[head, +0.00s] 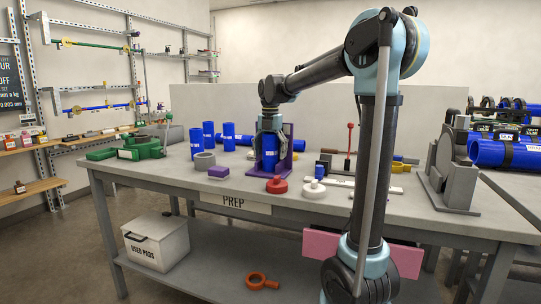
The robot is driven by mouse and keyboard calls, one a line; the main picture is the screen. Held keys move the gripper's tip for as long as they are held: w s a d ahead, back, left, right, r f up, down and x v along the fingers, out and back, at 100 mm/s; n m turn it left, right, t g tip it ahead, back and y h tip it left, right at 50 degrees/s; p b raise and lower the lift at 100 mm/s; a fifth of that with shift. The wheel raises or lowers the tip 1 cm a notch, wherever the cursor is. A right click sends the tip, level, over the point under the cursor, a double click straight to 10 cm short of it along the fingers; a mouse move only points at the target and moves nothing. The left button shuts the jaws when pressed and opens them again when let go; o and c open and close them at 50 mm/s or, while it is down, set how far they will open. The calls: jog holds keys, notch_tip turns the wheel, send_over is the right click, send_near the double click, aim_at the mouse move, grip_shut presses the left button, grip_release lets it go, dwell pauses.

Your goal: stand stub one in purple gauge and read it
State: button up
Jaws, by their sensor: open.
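A blue pipe stub with a white label (269,153) stands upright at the purple gauge (289,144), in front of its back plate. Its number is too small to read. My gripper (270,130) points down at the top of this stub, its fingers open. Whether the fingers touch the stub cannot be told. The foot of the gauge shows under the stub. Any reading on the gauge is too small to make out.
Several other blue stubs (229,137) stand to the left on the grey bench (160,173). A grey ring (204,160), purple block (218,172), red cap (277,185) and white cap (314,189) lie near the front edge. A grey machine (450,170) stands right.

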aim_at(270, 133)
notch_tip(270, 133, up, 12)
jog(key=shift+f, duration=0.1)
dwell(0.5)
